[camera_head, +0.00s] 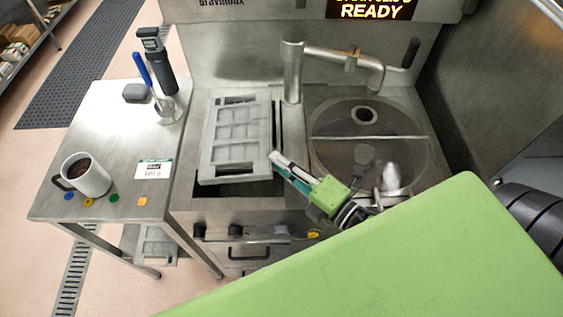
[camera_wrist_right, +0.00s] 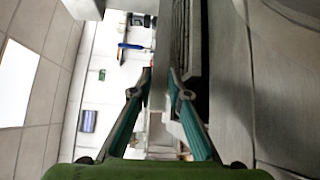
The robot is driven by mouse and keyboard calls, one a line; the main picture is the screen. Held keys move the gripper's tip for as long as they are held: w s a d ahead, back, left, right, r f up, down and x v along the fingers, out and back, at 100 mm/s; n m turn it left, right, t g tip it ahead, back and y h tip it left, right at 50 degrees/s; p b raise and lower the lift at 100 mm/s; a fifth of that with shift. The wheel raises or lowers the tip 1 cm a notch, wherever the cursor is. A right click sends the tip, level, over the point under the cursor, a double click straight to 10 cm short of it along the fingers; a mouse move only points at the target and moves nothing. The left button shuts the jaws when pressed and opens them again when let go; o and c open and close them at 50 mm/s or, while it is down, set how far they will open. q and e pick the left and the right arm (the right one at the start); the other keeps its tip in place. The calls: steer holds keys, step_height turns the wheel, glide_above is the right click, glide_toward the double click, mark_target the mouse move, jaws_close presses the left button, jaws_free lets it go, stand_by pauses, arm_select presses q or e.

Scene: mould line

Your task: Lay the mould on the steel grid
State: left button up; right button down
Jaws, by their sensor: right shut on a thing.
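The mould (camera_head: 236,137) is a pale grey rectangular frame with several compartments. It is over the dark rectangular well at the left of the steel machine, slightly turned to the well's edges. My right gripper (camera_head: 276,158) is shut on the mould's right edge near its front corner. In the right wrist view, the gripper's fingers (camera_wrist_right: 161,76) close on the mould's edge, and its ribbed side (camera_wrist_right: 183,40) shows beyond them. The steel grid is mostly hidden under the mould; I cannot tell whether the mould touches it. My left gripper is not in view.
A round steel pan (camera_head: 340,150) with a crossbar sits right of the well, behind my right arm. A tap-like pipe (camera_head: 292,72) stands behind. The side table (camera_head: 110,130) at left holds a mug (camera_head: 86,175), a label card (camera_head: 153,169) and a handheld instrument (camera_head: 160,70).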

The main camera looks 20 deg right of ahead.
steer(key=shift+r, duration=0.1)
steer(key=c, duration=1.8)
jaws_free()
steer(key=shift+c, duration=0.2)
steer(key=v, duration=1.2)
